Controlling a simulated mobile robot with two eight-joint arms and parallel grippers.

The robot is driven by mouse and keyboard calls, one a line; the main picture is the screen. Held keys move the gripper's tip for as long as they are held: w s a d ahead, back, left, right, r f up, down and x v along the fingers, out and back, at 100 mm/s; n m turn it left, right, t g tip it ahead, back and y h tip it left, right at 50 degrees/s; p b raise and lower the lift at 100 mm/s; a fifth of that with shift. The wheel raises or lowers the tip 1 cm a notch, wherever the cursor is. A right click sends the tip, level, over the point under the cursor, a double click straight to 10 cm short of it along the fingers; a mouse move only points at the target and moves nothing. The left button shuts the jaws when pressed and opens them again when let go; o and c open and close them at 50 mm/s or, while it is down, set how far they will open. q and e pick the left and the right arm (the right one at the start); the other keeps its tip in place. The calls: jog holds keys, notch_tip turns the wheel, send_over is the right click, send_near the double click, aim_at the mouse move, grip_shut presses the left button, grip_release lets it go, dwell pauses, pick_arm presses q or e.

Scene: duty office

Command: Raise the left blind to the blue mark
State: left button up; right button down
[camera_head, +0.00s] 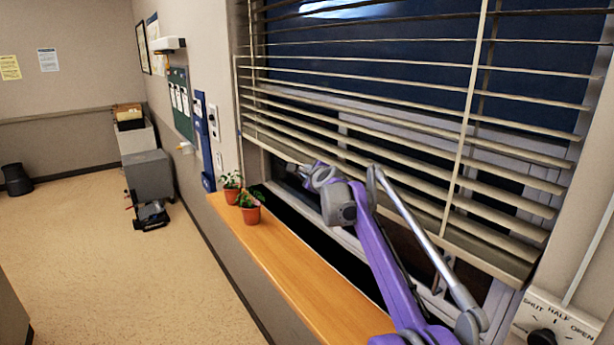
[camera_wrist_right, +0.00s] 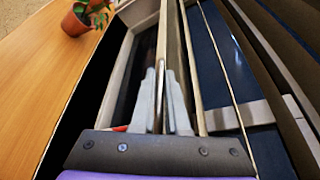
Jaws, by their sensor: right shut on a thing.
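The blind (camera_head: 400,110) has beige slats and hangs across the window. Its bottom rail (camera_head: 480,257) slopes down to the right in the head view, above the sill. My right gripper (camera_head: 295,170) reaches up to the rail's left part. In the right wrist view its two grey fingers (camera_wrist_right: 162,105) are closed around a thin beige edge, which appears to be the blind's bottom rail; the exact grip is partly hidden. Dark window shows between the slats. I cannot make out a blue mark on the window frame. My left gripper is not in view.
A wooden sill (camera_head: 290,270) runs below the window, with two potted plants (camera_head: 249,207) at its far end. A blue strip (camera_head: 205,150) is on the wall beyond. A dial plate (camera_head: 550,325) marked SHUT, HALF, OPEN is at lower right. Open floor (camera_head: 90,250) lies left.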

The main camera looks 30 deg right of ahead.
jog(key=c, duration=0.9)
grip_release()
jog(key=shift+s, duration=0.1)
jog(key=v, duration=1)
jog(key=shift+s+a, duration=0.1)
jog(key=shift+s, duration=0.2)
